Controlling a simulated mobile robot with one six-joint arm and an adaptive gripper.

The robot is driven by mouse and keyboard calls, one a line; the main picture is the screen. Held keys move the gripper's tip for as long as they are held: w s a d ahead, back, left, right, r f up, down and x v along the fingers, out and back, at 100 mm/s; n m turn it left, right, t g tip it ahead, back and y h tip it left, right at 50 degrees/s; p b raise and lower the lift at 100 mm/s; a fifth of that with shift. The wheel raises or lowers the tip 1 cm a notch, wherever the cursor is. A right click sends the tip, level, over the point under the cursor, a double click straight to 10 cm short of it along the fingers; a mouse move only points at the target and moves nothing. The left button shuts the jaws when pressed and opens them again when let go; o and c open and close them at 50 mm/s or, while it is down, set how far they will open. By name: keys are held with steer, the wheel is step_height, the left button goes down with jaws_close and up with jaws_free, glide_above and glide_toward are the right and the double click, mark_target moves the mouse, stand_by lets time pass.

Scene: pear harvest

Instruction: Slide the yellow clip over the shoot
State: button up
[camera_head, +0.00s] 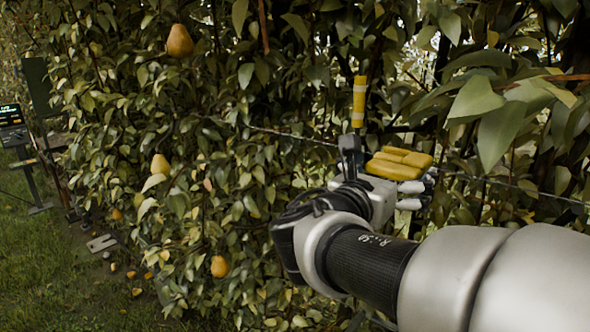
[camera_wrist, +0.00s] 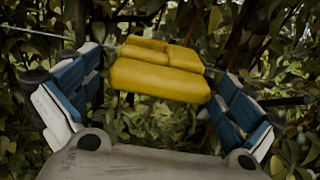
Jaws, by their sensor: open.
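The yellow clip (camera_head: 400,163) is a chunky block with rounded bars, at the wire in front of the foliage. In the wrist view the clip (camera_wrist: 160,78) fills the middle, between the two blue-padded fingers. My gripper (camera_head: 408,182) is open around the clip, also in the wrist view (camera_wrist: 165,80). The left finger is very close to the clip's side and the right finger is near its lower right corner; I cannot tell whether either touches. I cannot single out the shoot among the leaves, and the clip's far side is hidden.
A taut wire (camera_head: 290,133) crosses the hedge and passes behind the clip. A yellow-banded upright piece (camera_head: 359,100) shows just left of the clip. Pears (camera_head: 180,41) hang at left. Large leaves (camera_head: 500,115) crowd the right. Open grass (camera_head: 60,270) lies lower left.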

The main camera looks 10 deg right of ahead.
steer(key=shift+d, duration=0.1)
steer(key=shift+c, duration=0.4)
steer(key=c, duration=1.4)
steer(key=w+a+p, duration=0.2)
steer(key=w+a, duration=0.3)
steer(key=shift+w+a+r+p, duration=0.1)
steer(key=shift+w+a+p, duration=0.2)
steer(key=shift+p, duration=0.1)
steer(key=o, duration=1.5)
steer(key=shift+w+a, duration=0.1)
